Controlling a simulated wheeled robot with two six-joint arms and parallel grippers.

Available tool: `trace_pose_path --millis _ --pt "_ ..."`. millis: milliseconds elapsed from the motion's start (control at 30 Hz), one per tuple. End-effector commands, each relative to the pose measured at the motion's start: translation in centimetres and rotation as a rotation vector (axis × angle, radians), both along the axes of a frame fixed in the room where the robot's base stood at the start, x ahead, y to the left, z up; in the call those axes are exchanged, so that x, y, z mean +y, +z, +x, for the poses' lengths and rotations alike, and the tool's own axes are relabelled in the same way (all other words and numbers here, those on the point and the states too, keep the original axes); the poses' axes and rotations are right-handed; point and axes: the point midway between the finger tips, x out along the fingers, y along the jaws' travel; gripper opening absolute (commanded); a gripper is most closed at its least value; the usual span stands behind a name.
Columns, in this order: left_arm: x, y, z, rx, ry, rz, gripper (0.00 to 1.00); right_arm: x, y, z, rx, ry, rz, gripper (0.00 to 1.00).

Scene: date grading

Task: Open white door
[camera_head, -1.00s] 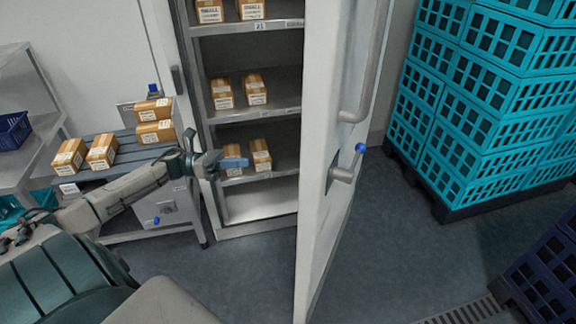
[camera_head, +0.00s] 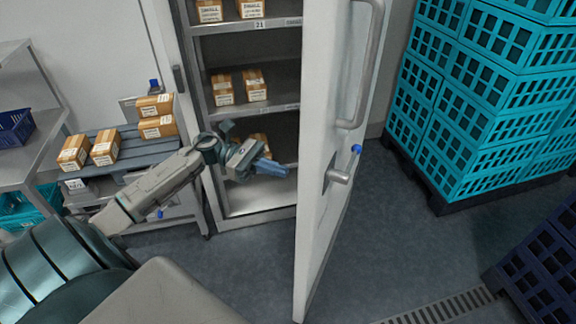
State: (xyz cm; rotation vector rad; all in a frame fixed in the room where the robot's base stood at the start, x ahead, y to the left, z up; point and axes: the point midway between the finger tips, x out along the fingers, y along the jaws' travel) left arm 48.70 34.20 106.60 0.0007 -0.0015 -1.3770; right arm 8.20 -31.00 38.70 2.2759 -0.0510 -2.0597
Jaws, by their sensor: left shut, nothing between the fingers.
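The white door (camera_head: 325,150) stands open, swung out toward me, with its edge and outer face showing. A long grey bar handle (camera_head: 372,75) and a latch with a blue knob (camera_head: 356,149) are on its right-hand face. Behind it is the cabinet with metal shelves (camera_head: 250,108) holding small labelled boxes. My left gripper (camera_head: 283,170) is shut and empty, in front of the lower shelves, with its blue fingertips pointing toward the door's inner side. A small gap seems to remain between the tips and the door. My right gripper is out of view.
A slatted table (camera_head: 112,170) with several boxes stands left of the cabinet. Stacked teal crates (camera_head: 480,110) are at the right, with dark blue crates (camera_head: 545,270) nearer. The floor right of the door is clear, with a drain grate (camera_head: 440,308).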

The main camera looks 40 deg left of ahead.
Motion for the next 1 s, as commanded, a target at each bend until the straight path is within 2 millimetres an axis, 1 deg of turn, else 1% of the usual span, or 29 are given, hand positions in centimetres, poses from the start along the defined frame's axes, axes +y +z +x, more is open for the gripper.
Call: trace_pose_path --millis 33,200,300,800,933,1000 --pt "-0.7 0.5 0.2 -0.001 0.0 -0.005 0.0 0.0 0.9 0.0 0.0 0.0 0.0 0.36" --pt "-2.3 0.3 0.5 0.0 0.0 -0.003 0.0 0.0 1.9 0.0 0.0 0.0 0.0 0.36" --pt "-2.8 0.2 0.6 0.001 0.0 -0.001 0.0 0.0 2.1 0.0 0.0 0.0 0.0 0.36" --pt "-3.2 -0.1 0.6 0.001 0.001 0.001 0.0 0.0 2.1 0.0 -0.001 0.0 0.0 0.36" --pt "-3.8 -0.2 0.8 0.001 0.003 0.001 0.0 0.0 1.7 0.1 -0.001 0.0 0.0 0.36" --pt "-4.6 -0.4 1.0 0.001 0.005 0.001 0.0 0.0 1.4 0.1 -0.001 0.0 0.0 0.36"
